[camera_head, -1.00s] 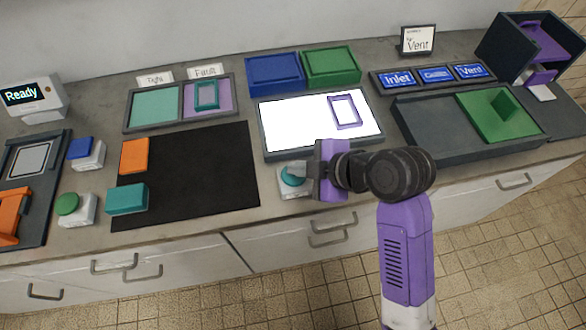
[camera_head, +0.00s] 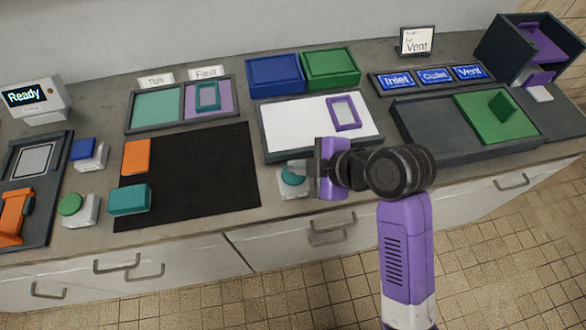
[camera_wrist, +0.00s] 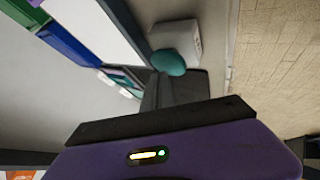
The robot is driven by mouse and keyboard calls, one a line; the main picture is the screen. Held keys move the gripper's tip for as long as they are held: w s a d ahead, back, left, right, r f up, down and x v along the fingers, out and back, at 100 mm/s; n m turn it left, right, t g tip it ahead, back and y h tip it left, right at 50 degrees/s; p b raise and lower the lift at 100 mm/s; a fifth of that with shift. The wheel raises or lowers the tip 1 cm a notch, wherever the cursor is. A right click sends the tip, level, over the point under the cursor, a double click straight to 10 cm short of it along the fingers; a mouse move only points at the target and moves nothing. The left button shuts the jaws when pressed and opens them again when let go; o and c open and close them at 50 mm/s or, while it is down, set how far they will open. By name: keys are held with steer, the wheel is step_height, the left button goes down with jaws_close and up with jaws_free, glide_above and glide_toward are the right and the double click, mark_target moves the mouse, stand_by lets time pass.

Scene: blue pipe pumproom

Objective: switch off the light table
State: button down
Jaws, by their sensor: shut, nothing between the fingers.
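The light table (camera_head: 290,128) is a dark-framed panel on the counter, its surface now a dull, unlit white. A purple rectangular frame (camera_head: 333,115) lies on its right part. A white box with a round teal button (camera_head: 293,178) stands just in front of the light table; the button also shows in the wrist view (camera_wrist: 168,62). My gripper (camera_head: 309,168) is shut and empty, with its fingers right at the teal button. The fingers partly cover the button in the head view, and I cannot tell whether they touch it.
A black mat (camera_head: 190,180) with an orange block (camera_head: 136,157) and a teal block (camera_head: 129,199) lies to the left. Blue (camera_head: 274,75) and green (camera_head: 331,67) trays stand behind the light table. A dark tray (camera_head: 425,135) with a green panel is to the right.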

steer(key=shift+r, duration=0.1)
step_height(320, 180, up, 6)
steer(key=p, duration=0.5)
stand_by(0.5)
